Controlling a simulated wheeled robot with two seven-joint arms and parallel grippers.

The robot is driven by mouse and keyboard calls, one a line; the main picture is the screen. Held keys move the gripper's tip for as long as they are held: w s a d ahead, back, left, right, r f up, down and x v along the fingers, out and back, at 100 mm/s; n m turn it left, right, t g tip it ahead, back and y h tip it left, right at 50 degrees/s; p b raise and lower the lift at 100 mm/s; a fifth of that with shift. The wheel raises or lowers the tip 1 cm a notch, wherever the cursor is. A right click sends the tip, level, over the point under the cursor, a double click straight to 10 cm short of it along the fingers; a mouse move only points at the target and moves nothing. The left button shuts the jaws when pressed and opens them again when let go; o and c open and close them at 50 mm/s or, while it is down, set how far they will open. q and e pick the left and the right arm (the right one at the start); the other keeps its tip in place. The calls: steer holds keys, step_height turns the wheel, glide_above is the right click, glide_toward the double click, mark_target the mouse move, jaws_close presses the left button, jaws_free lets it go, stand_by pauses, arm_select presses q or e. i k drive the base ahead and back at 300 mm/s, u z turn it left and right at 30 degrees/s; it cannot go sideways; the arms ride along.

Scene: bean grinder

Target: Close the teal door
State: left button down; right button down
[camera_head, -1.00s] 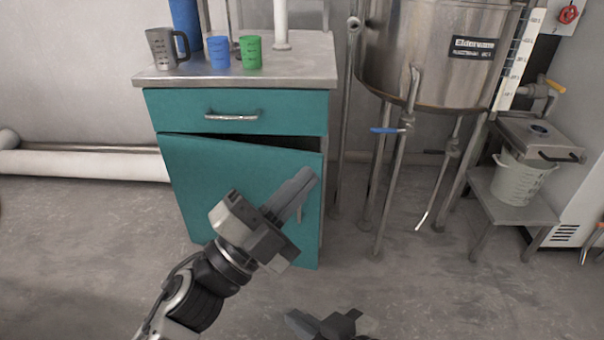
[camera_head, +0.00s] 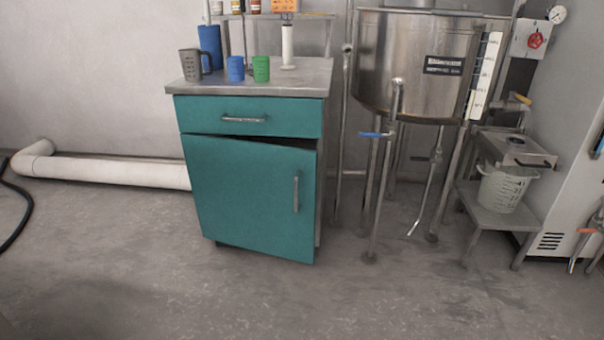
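The teal door (camera_head: 245,195) is on the front of a small cabinet (camera_head: 328,160) with a metal top, left of the picture's middle. The door stands slightly ajar. A dark gap shows along its top edge, and its right side with the vertical metal handle (camera_head: 296,192) sits forward of the cabinet frame. The teal drawer (camera_head: 250,117) above it appears shut. Neither of my grippers is in the head view, and nothing touches the door.
Measuring cups (camera_head: 261,69) and a metal jug (camera_head: 190,66) stand on the cabinet top. A steel tank (camera_head: 408,60) on legs stands to the right, with a small table (camera_head: 510,217) holding a white bucket (camera_head: 502,190) beyond. The floor in front is clear.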

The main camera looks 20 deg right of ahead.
mark_target(255, 196)
steer(key=z, duration=0.35)
steer(key=i, duration=1.1)
steer(key=u, duration=0.65)
steer(key=i, duration=0.45)
